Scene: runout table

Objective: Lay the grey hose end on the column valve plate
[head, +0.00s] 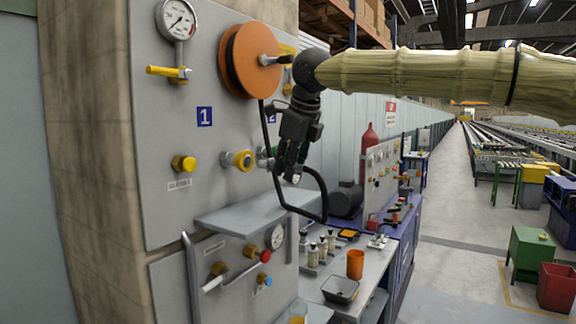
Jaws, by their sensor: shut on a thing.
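My gripper (292,170) points downward in front of the grey wall panel. It is shut on the hose end (297,179), of which only a small pale part shows between the fingers. The dark hose (317,219) hangs from the orange reel (258,60), dips in a loop below my gripper and rises back to it. A flat grey plate (235,217) juts from the column panel (165,110), below and left of my gripper. It looks bare, and the held end is apart from it. I cannot tell for sure that this is the valve plate.
A yellow fitting (240,160) and a yellow knob (183,163) stick out above the plate. A bench (320,278) holds an orange cup (355,264), a black tray (341,290) and several small bottles. The aisle at right is open.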

